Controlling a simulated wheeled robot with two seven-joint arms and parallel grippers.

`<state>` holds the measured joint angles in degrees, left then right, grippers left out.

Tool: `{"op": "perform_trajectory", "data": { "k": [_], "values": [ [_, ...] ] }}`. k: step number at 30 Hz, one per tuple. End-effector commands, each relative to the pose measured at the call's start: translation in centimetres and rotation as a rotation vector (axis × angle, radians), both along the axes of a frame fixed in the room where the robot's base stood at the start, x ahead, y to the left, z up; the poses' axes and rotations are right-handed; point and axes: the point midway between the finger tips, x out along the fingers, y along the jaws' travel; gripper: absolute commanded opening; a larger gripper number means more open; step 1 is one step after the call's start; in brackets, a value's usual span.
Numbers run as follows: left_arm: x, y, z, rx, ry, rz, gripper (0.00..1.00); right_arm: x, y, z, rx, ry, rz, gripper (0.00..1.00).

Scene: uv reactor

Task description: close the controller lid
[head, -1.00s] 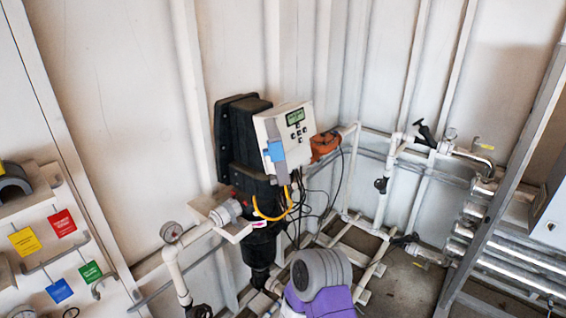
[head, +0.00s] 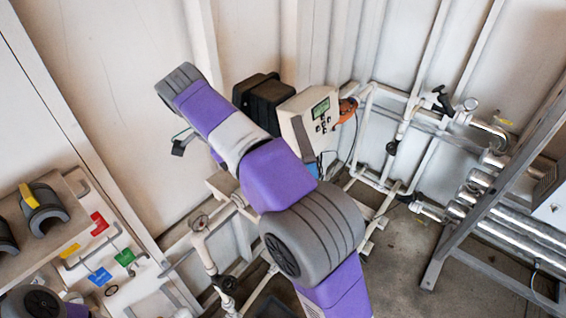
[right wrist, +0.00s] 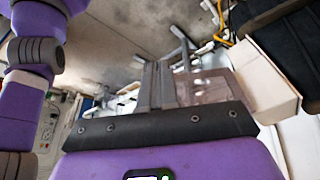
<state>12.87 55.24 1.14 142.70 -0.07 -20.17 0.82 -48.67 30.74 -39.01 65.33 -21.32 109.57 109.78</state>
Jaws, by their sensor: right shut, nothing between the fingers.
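The controller is a white box (head: 312,118) with a green display and buttons, mounted on the back wall. My purple right arm crosses in front of it and hides its lower left part. In the right wrist view the white box (right wrist: 265,82) is at the right, and a see-through panel (right wrist: 212,88), seemingly its lid, stands out open from it. My right gripper (right wrist: 156,66) is shut and empty, with its grey fingers just left of the panel; I cannot tell whether they touch. The lid is hidden in the head view. My left gripper is not in view.
A black housing (head: 262,98) is beside the controller. White pipes (head: 397,140) run to its right, with a metal frame (head: 490,190) further right. A shelf with coloured tags (head: 98,224) is at the left. Some floor is clear at lower right.

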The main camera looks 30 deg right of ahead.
Motion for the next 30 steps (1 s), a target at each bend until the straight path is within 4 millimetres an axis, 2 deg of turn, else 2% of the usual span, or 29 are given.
{"op": "perform_trajectory", "data": {
  "k": [1,3,6,13,26,30],
  "values": [
    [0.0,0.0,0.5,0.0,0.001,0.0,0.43,-0.7,0.1,1.9,-0.013,-0.015,-0.038,0.0],
    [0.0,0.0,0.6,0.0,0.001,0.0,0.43,-1.4,0.0,3.0,-0.023,-0.025,-0.079,0.0],
    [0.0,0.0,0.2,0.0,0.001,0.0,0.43,-1.9,-0.1,3.3,-0.03,-0.028,-0.102,0.0],
    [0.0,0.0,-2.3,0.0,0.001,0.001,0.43,-2.4,-1.1,0.7,-0.03,-0.026,-0.105,0.0],
    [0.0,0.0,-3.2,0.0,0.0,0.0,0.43,-3.9,-3.9,-5.6,-0.03,-0.023,-0.101,0.0],
    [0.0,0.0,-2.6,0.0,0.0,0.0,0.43,-4.5,-6.0,-5.0,-0.027,-0.027,-0.102,0.0]
  ]
}}
